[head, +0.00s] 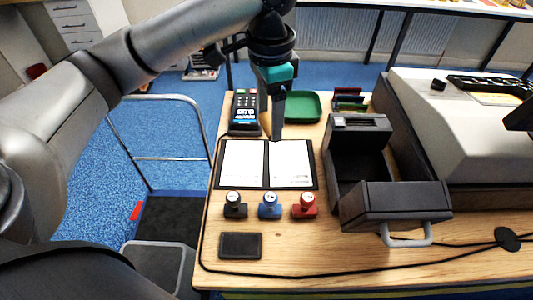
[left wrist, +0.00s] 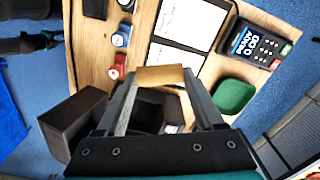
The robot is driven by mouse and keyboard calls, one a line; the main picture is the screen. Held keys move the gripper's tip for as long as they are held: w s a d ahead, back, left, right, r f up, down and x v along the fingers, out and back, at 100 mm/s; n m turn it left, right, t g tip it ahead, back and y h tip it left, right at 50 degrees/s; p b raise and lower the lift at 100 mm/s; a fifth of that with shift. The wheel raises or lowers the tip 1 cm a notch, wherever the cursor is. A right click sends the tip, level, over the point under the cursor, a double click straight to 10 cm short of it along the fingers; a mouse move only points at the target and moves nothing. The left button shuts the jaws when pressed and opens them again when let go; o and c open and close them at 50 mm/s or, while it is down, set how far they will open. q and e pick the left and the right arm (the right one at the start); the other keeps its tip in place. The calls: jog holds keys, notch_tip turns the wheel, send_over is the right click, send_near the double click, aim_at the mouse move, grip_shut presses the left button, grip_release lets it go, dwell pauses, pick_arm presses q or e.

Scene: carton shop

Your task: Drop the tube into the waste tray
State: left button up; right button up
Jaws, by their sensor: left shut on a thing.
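The tube (left wrist: 160,76) is a short tan cardboard-coloured piece seen in the left wrist view, lying crosswise between my fingertips. My left gripper (head: 278,136) is shut on it, and the gripper also shows in the left wrist view (left wrist: 162,82). In the head view the tube is hidden by the fingers. The green tray (head: 305,107) sits on the desk behind and right of the gripper, and appears at the right of the left wrist view (left wrist: 234,96). No tube shows in it. The gripper appears over the open folder's top edge, apart from the tray.
An open folder (head: 267,186) lies under the gripper. A card terminal (head: 244,112) stands left of the tray. Black, blue and red stamps (head: 269,205) and a dark pad (head: 240,245) are in front. A dark open box machine (head: 357,160) stands right. A cable crosses the front.

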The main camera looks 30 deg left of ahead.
pick_arm(q)
jog(key=r+m+p, duration=0.1)
jog(key=w+a+r+m, duration=0.1)
jog(key=r+m, duration=0.1)
jog(key=shift+w+a+p, duration=0.1)
jog(key=shift+w+p, duration=0.2)
jog(key=shift+p, duration=0.05)
jog(key=shift+w+a+r+m, duration=0.15)
jog(key=shift+a+r+m, duration=0.05)
jog(key=shift+m, duration=0.3)
jog(key=shift+f, duration=0.3)
jog(key=b, duration=0.3)
send_over(266, 172)
notch_tip(266, 172, down, 18)
jog(key=shift+f, duration=0.7)
jog(key=shift+f, duration=0.15)
jog(key=o, duration=0.8)
jog(key=shift+o, duration=0.2)
